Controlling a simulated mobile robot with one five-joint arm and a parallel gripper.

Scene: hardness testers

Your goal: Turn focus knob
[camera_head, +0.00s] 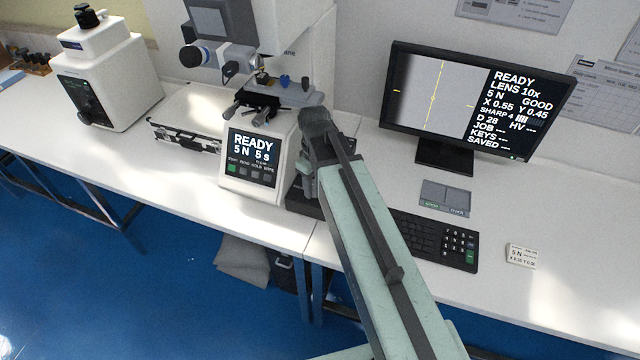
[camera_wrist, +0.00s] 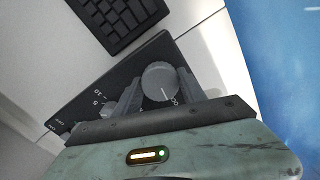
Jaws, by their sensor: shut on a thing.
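A round grey knob (camera_wrist: 158,80) with a white pointer line sits on a dark panel (camera_wrist: 88,92) with printed marks in the wrist view. My gripper (camera_wrist: 157,88) has one finger on each side of the knob and is shut on it. In the head view my gripper (camera_head: 308,178) reaches down beside the right side of the white hardness tester (camera_head: 232,178), and the knob is hidden there. The monitor (camera_head: 478,100) reads READY, LENS 10x, 5 N, GOOD, SHARP 4, D 28, with a yellow crosshair on a grey picture.
A black keyboard (camera_head: 425,236) lies right of my gripper, and a grey pad (camera_head: 445,198) lies behind it. A small white block (camera_head: 521,256) lies farther right. A second tester (camera_head: 110,85) and a case (camera_head: 187,132) stand at left. The right bench is mostly clear.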

